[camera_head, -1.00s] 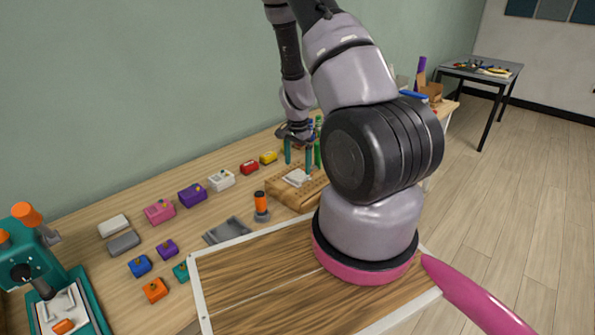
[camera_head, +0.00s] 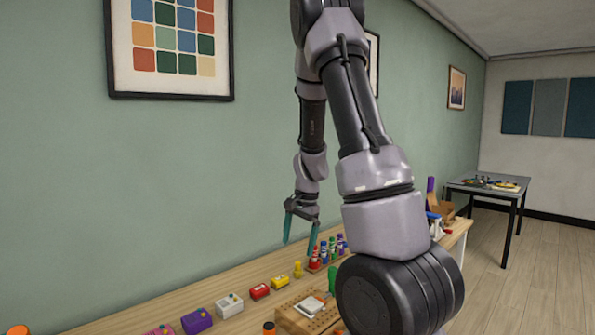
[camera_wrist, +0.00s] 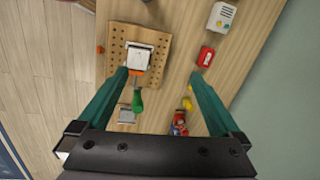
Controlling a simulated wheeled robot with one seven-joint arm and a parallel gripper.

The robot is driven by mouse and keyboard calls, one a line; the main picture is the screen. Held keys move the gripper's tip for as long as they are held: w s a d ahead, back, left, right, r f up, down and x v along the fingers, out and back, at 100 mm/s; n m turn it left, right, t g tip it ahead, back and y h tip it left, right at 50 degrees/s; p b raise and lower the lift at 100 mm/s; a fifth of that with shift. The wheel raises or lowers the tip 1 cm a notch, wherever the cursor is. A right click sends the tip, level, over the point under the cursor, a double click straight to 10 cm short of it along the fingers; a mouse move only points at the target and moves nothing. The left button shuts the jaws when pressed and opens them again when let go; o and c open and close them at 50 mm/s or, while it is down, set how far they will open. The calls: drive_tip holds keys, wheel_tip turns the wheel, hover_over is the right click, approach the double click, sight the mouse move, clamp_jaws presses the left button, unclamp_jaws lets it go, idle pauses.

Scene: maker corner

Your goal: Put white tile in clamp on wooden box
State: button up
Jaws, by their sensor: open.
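The wooden box (camera_head: 296,323), a block with rows of holes, stands on the bench below my gripper. The white tile (camera_head: 312,306) lies on top of it; in the wrist view, the tile (camera_wrist: 137,58) sits within a grey frame that looks like the clamp. I cannot tell whether it is fully seated. The wooden box also shows in the wrist view (camera_wrist: 113,46). My gripper (camera_head: 300,249) is open and empty, raised well above the bench, its teal fingers apart. In the wrist view, my gripper (camera_wrist: 158,74) has nothing between its fingertips.
Red (camera_head: 259,291), yellow (camera_head: 280,282), white (camera_head: 229,305) and purple (camera_head: 197,320) blocks line the wall side. Several coloured bottles (camera_head: 324,252) stand behind. A dark table (camera_head: 490,187) is at the far right.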

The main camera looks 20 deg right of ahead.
drive_tip(key=s+a+r+n+t+y, duration=0.1)
drive_tip(key=s+a+r+n+t, duration=0.2)
drive_tip(key=r, duration=0.6)
drive_tip(key=s+a+r+n, duration=0.1)
drive_tip(key=s+a+r, duration=0.3)
drive_tip(key=r, duration=0.5)
drive_tip(key=s+a+r+n+t, duration=0.1)
drive_tip(key=s+r+n, duration=0.1)
drive_tip(key=s+r, duration=0.2)
drive_tip(key=s+a+r+n+t, duration=0.1)
drive_tip(key=s+r, duration=0.3)
drive_tip(key=s, duration=0.4)
drive_tip(key=shift+s+n+t, duration=0.25)
drive_tip(key=shift+n+t, duration=0.15)
drive_tip(key=shift+n, duration=0.2)
drive_tip(key=shift+d, duration=0.1)
